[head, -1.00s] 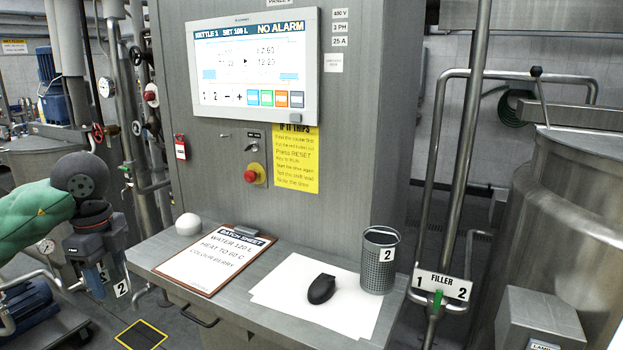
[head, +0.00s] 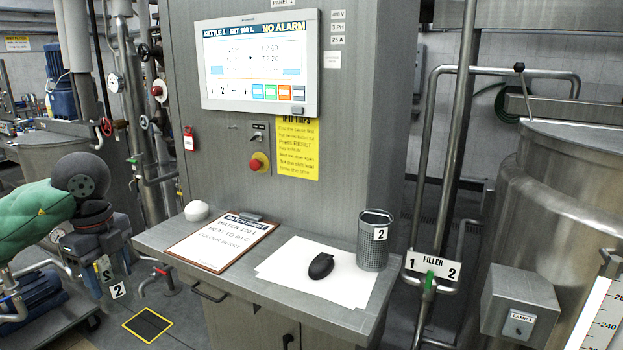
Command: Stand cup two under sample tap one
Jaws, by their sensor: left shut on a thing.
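My left gripper (head: 107,274) hangs at the left of the head view, pointing down, beside the desk's left end. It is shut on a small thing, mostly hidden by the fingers. A white tag reading 2 shows just below the fingertips, so I take the held thing to be cup two (head: 118,291). It is held in the air, clear of the desk. I cannot make out any tap marked as sample tap one. My right gripper is out of view.
The desk (head: 165,240) under the control panel (head: 259,62) holds a clipboard (head: 222,243), paper, a black mouse (head: 321,266) and a perforated pot (head: 374,240) marked 2. A filler sign (head: 433,267) and a steel vessel (head: 560,210) stand right. A yellow-edged floor mark (head: 148,326) lies lower left.

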